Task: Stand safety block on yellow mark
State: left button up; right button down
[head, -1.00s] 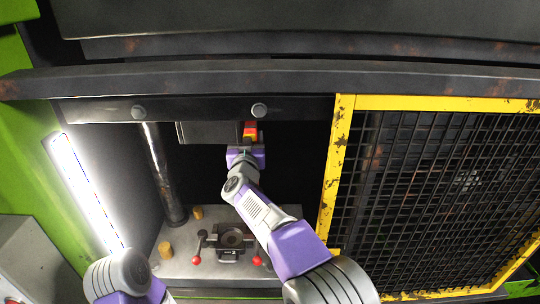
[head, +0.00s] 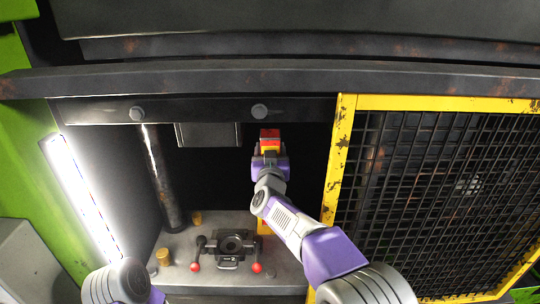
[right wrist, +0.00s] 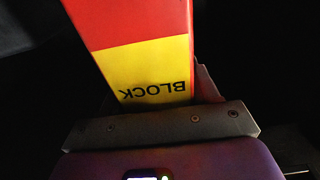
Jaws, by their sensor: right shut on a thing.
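The safety block (head: 270,135), red with a yellow band, is held in my right gripper (head: 270,151), high in the press opening just right of the dark upper die. In the right wrist view the block (right wrist: 145,65) shows a red part, a yellow part and the upside-down word BLOCK. My right gripper (right wrist: 160,125) is shut on its near end; the far end runs out of the picture. A yellow patch (head: 264,222), seemingly the mark, shows on the grey press bed, partly hidden by my right arm. Of my left arm only a link shows at the bottom left.
A dark lower die (head: 231,243) with red-knobbed handles stands on the bed (head: 205,275). Two brass-coloured pegs (head: 163,257) stand left of it. A steel column (head: 163,180) rises at the left, and a yellow-framed mesh guard (head: 440,190) closes the right side.

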jog(key=shift+f, duration=0.3)
jog(key=shift+f, duration=0.1)
jog(key=shift+f, duration=0.1)
jog(key=shift+c, duration=1.4)
grip_release()
jog(key=shift+f, duration=0.15)
